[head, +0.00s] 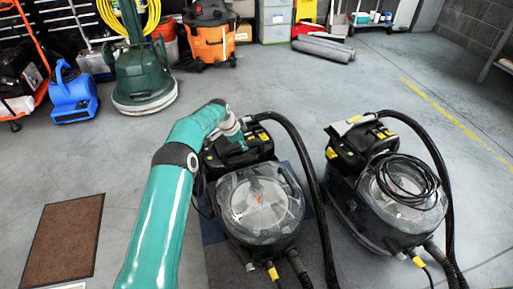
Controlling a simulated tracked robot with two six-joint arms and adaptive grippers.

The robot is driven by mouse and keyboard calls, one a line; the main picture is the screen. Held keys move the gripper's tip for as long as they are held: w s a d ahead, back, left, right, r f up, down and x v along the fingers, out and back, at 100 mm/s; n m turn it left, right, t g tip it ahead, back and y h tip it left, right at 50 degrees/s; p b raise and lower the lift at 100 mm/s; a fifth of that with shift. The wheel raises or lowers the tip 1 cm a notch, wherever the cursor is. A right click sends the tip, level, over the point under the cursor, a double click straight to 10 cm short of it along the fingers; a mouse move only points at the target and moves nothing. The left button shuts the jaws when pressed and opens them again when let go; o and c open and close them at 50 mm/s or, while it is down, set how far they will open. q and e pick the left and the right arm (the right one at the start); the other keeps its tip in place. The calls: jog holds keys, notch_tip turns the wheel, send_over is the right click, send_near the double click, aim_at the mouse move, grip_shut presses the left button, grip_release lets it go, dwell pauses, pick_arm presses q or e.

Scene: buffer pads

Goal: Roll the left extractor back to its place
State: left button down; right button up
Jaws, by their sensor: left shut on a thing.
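The left extractor (262,208) stands upright in the middle of the head view, black with a clear domed lid and a dark hose arching over its right side. It is over a dark blue-grey patch (218,255) on the floor, partly hidden by the machine. My left gripper (240,136) is at the top rear of this extractor, shut on what looks like its handle; the fingertips are small and partly hidden. A second, similar extractor (400,200) stands apart to the right, with a coiled black cable on its lid. My right gripper is out of view.
A brown mat (64,240) lies at the left. A green floor machine (143,75), a blue blower (73,94) and an orange vacuum (211,35) stand at the back left. Grey rolls (323,48) lie at the back. The floor behind the extractors is clear.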

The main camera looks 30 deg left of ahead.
pick_arm(q)
jog(key=shift+d, duration=0.1)
jog(key=c, duration=0.9)
grip_release()
jog(key=shift+s+r, duration=0.1)
jog(key=shift+r, duration=0.1)
jog(key=v, duration=1.1)
jog(key=shift+s+r, duration=0.15)
jog(key=shift+r, duration=0.05)
jog(key=shift+c, duration=0.2)
